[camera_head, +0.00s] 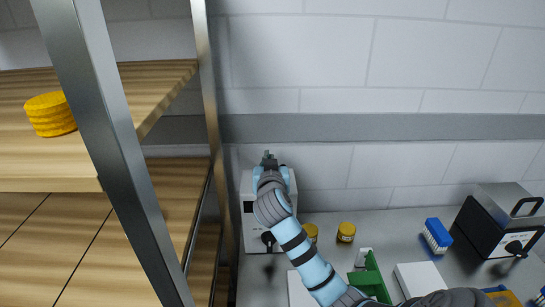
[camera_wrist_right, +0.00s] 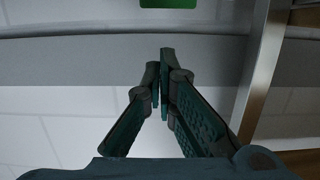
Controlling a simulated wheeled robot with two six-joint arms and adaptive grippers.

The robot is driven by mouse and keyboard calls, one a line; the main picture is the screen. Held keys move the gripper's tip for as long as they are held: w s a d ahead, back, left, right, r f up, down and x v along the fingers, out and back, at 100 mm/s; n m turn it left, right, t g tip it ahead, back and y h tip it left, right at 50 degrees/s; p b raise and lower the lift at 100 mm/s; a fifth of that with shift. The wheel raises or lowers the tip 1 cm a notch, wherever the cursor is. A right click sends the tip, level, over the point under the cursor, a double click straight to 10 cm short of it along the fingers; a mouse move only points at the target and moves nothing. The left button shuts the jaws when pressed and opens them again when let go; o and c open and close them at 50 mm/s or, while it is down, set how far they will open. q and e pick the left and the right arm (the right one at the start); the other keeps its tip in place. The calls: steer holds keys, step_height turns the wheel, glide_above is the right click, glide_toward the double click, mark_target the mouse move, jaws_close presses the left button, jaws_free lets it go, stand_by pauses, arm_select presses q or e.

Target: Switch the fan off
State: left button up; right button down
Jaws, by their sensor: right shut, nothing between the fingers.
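I cannot make out a fan or a clearly marked fan switch in either view. My right gripper (camera_head: 268,157) is raised in front of the tiled wall, above a white box-shaped device (camera_head: 247,223) that my arm partly hides. In the right wrist view its two green fingers (camera_wrist_right: 160,65) are together at the tips, with nothing between them. A green patch (camera_wrist_right: 167,3) shows at the top edge of that view, beyond the fingertips; I cannot tell what it is. My left gripper is not in view.
A metal-framed wooden shelf (camera_head: 160,82) with a yellow cheese wheel (camera_head: 50,114) stands close on the left. A grey rail crosses the wall.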

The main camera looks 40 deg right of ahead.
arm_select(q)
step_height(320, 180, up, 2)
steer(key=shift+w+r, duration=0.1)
arm_select(e)
steer(key=s+a+r, duration=0.5)
steer(key=s, duration=0.2)
steer(key=shift+a, duration=0.2)
steer(key=shift+s, duration=0.1)
